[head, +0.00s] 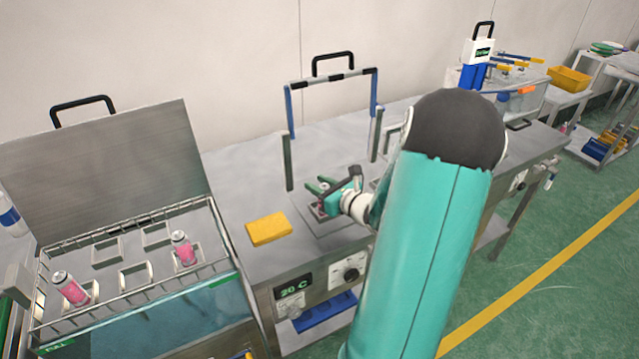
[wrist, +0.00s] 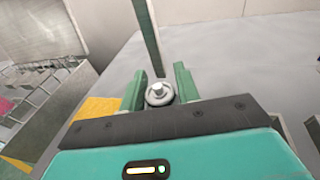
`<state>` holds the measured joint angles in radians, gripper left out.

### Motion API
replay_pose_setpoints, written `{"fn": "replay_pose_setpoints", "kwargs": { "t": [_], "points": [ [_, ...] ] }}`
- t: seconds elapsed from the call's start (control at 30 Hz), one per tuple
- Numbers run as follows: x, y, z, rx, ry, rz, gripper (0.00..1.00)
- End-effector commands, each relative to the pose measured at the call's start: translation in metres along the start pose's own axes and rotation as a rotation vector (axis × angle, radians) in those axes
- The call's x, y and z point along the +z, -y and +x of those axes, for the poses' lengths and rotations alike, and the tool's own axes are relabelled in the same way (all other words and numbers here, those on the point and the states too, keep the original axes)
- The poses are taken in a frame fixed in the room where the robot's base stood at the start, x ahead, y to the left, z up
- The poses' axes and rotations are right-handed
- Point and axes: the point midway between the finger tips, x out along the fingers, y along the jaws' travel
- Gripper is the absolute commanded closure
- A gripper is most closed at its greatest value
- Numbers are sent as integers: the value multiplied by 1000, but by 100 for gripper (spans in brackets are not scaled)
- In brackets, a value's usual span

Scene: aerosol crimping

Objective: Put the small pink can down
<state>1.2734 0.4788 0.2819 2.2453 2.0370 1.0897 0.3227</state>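My gripper (head: 322,187) is over the square plate (head: 338,224) on the middle bench, between two upright posts. The small pink can (head: 321,207) is upright at the fingers, mostly hidden by the gripper in the head view. In the wrist view, the can's silver domed top (wrist: 159,93) fills the gap between the two green fingers (wrist: 160,88), which appear to touch it on both sides. I cannot tell whether the can's base touches the plate.
A yellow block (head: 268,229) lies left of the plate. A blue-and-grey frame (head: 290,112) stands behind. At left, an open-lidded bath has a wire rack (head: 139,287) with pink cans (head: 183,248) (head: 71,289). My arm hides part of the bench at right.

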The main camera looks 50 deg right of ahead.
Motion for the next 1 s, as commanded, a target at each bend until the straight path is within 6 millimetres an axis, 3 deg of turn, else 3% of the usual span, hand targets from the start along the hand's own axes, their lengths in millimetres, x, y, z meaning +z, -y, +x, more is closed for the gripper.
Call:
{"fn": "replay_pose_setpoints", "kwargs": {
  "t": [0.03, 0.1, 0.47, 0.67, 1.0],
  "points": [
    [0, 0, 0, 0, 0, 0, 58],
    [0, 0, 0, 0, 0, 0, 48],
    [4, 2, 0, -1, 0, -2, 48],
    [4, 2, -31, -3, -2, 0, 48],
    [4, 2, -101, -2, -1, -1, 48]
  ]
}}
